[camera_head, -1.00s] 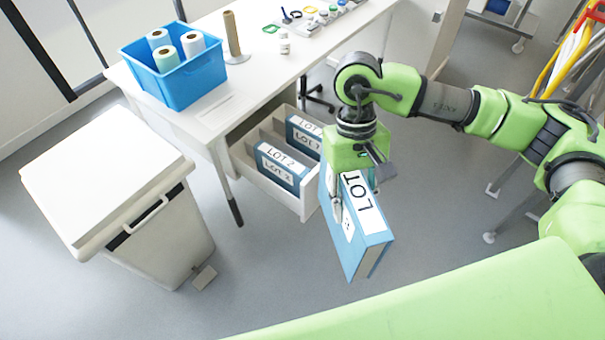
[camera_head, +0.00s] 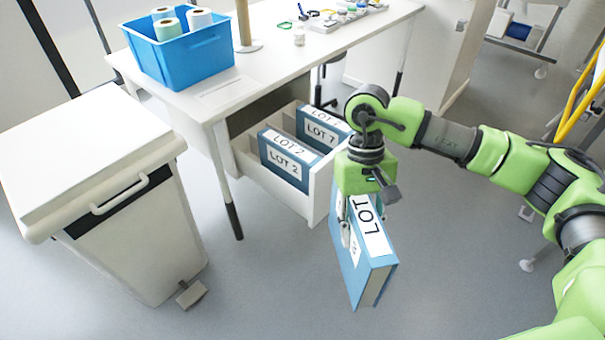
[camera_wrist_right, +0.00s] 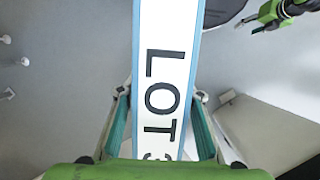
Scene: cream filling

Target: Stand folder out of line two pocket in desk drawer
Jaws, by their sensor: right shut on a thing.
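My right gripper (camera_head: 352,222) is shut on a blue folder (camera_head: 365,275) with a white spine label that begins "LOT". The folder hangs tilted over the floor, just right of the open desk drawer (camera_head: 312,208). In the right wrist view the folder's spine label (camera_wrist_right: 165,70) reads "LOT" and a partly hidden digit that looks like 3. The drawer holds a "LOT 2" folder (camera_head: 286,158) and a "LOT 7" folder (camera_head: 322,130) behind it, with dividers and an empty-looking pocket at the left. In the right wrist view a green gripper, possibly my left, shows at the top right (camera_wrist_right: 280,12).
A white lidded bin (camera_head: 110,210) stands left of the desk. On the white desktop (camera_head: 275,65) are a blue crate (camera_head: 185,60) with rolls, a brown post and small items. Grey floor is open in front of the drawer.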

